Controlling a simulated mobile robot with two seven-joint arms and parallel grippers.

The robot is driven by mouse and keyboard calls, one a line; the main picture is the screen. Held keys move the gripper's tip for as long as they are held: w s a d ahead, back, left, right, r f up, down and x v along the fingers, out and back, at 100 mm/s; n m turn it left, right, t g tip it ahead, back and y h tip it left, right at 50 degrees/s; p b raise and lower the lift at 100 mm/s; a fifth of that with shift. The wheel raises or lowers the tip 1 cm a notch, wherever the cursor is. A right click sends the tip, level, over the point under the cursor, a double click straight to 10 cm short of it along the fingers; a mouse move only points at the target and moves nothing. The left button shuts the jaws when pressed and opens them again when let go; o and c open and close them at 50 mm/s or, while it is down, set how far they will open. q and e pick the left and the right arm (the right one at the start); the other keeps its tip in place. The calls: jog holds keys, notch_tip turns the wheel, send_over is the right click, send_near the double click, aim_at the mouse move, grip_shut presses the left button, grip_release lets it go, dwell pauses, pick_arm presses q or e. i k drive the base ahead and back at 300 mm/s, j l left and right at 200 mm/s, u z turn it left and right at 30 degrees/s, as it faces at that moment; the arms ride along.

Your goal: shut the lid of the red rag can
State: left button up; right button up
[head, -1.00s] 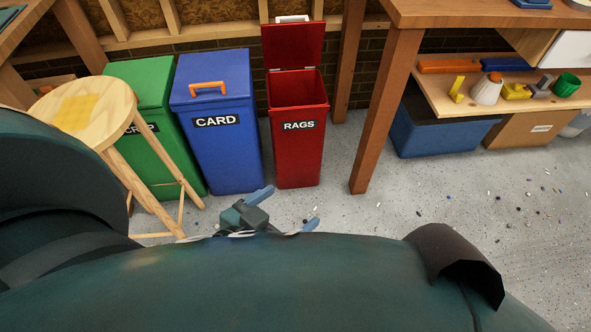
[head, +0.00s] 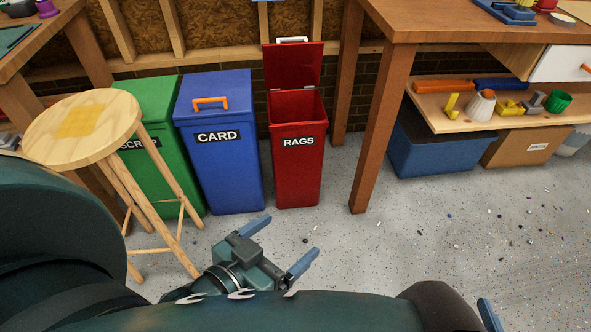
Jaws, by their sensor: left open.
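The red rag can (head: 297,175), labelled RAGS, stands upright on the floor in the middle of the head view. Its lid (head: 294,67) is open, standing up at the back edge, with a white handle (head: 292,40) along its top. The can's dark inside shows; I cannot see any contents. My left gripper (head: 287,238) is open and empty, low in front of the can and apart from it. Only what looks like a blue finger of my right gripper (head: 489,315) shows at the bottom right edge; the rest is hidden.
A blue CARD bin (head: 220,170) with a shut lid stands close left of the can, then a green bin (head: 162,165). A wooden stool (head: 84,127) stands before the green bin. A workbench leg (head: 386,125) rises to the right. Speckled floor (head: 440,240) at right is mostly clear.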

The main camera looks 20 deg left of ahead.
aim_at(294, 64)
jog(key=i+j, duration=0.15)
jog(key=i, duration=0.45)
jog(key=i+j, duration=0.1)
jog(key=i, duration=0.55)
